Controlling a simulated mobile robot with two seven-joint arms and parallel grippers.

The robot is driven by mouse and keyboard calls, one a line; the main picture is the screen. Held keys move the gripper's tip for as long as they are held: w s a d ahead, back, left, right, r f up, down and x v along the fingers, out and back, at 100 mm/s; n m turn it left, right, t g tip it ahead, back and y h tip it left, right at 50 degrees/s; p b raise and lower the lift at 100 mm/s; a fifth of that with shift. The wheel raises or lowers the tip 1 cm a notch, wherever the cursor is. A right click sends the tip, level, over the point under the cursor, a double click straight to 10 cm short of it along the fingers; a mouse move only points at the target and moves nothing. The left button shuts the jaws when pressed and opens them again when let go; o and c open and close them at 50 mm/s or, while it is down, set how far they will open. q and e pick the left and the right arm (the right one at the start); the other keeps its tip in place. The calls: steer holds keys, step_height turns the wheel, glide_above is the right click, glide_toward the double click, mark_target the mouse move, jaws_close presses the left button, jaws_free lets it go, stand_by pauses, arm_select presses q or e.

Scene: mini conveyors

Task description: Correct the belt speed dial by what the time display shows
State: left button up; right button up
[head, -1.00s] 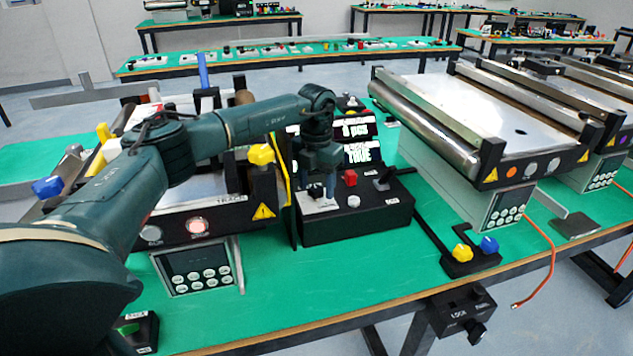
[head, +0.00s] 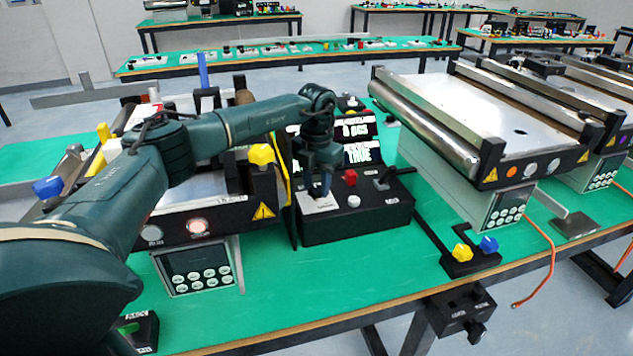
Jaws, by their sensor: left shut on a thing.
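My left gripper (head: 320,186) points down over the left end of a black control box (head: 355,224). It is shut on a small knob at the silver dial plate (head: 314,203); the knob itself is mostly hidden by the fingers. The box also carries a red button (head: 350,177), a white button (head: 353,201) and a black lever (head: 387,180). Behind it stands a black display (head: 358,143) with white text; part of it is behind my arm. My right gripper is not in view.
A conveyor (head: 480,118) with a steel roller stands to the right, another (head: 190,215) to the left under my arm. Yellow and blue knobs (head: 462,252) sit on a bracket at the right. The green table (head: 330,275) in front of the box is clear.

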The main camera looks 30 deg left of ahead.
mark_target(317, 188)
arm_select(q)
steer(key=m, duration=0.4)
steer(key=shift+p, duration=0.4)
steer(key=m, duration=0.6)
steer(key=shift+m, duration=0.3)
steer(key=o, duration=1)
steer(key=shift+c, duration=0.2)
steer(key=shift+r, duration=0.1)
step_height(317, 188, up, 13)
